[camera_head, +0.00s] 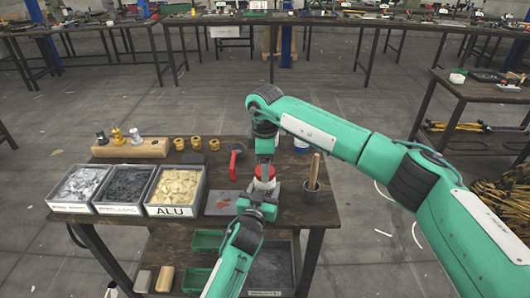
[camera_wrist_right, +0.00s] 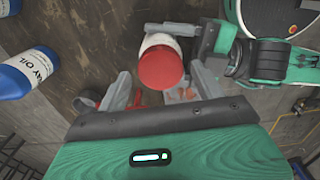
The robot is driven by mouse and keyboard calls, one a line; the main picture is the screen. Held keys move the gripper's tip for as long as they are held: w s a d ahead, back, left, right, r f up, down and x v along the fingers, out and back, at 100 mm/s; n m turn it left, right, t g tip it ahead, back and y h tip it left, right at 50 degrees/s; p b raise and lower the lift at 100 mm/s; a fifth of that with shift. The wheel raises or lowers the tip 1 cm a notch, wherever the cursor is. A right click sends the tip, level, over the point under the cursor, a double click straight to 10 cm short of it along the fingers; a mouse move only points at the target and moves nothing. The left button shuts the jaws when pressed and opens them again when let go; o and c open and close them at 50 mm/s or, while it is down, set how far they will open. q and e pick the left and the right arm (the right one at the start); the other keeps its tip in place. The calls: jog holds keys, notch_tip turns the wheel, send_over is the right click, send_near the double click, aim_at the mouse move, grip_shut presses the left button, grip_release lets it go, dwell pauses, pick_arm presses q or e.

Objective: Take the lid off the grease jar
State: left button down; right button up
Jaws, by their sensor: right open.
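The grease jar (camera_head: 265,171) has a white body and a red lid, and is at the front of the work table. In the right wrist view its red lid (camera_wrist_right: 160,69) faces the camera, with the white body behind it. My right gripper (camera_wrist_right: 160,88) is open, with one finger on each side of the lid and gaps between. In the head view it comes down from above the jar. My left gripper (camera_head: 263,190) reaches in from the front, its fingers at the jar's white body. The jar's underside is hidden.
Bins, one marked ALU (camera_head: 172,211), stand at the left of the table. A blue-and-white oil bottle (camera_wrist_right: 25,73) lies left in the right wrist view.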

jog(key=shift+f, duration=0.6)
jog(key=c, duration=1)
jog(key=shift+c, duration=0.2)
